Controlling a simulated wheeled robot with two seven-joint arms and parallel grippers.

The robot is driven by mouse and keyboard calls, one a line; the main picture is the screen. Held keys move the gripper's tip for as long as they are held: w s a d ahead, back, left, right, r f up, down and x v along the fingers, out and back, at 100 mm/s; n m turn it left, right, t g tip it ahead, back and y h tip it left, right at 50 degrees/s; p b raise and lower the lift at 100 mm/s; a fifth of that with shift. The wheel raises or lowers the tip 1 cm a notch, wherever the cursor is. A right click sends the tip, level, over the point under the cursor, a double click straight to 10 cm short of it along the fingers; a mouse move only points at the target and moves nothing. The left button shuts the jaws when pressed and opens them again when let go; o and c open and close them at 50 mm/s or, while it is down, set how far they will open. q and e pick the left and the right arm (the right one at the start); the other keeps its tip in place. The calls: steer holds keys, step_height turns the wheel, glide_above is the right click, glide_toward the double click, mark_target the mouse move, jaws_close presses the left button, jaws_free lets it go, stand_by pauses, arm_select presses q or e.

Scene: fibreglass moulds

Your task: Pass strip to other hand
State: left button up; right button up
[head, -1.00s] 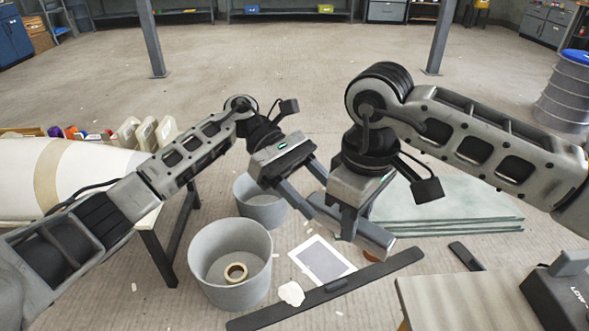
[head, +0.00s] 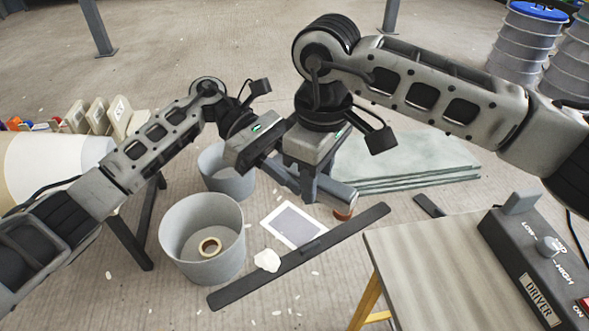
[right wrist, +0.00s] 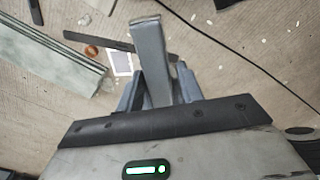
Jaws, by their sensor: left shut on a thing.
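In the head view my left gripper (head: 290,180) reaches in from the left and is shut, its fingers angled down to the right. My right gripper (head: 312,188) points down beside it, and the two sets of fingers overlap. A grey bar-like shape runs right from where they meet; I cannot tell whether it is a finger or the strip. The strip cannot be made out clearly between the fingers. In the right wrist view grey fingers of my right gripper (right wrist: 158,75) stand close together and partly cover each other; whether they are open is unclear.
On the floor below are two grey buckets (head: 202,225), one holding a tape roll (head: 209,246), a long dark bar (head: 300,255) and a framed sheet (head: 293,225). Greenish slabs (head: 410,165) lie behind. A bench (head: 420,262) with a control box (head: 530,265) stands front right.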

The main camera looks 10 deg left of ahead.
steer(key=shift+o, duration=1)
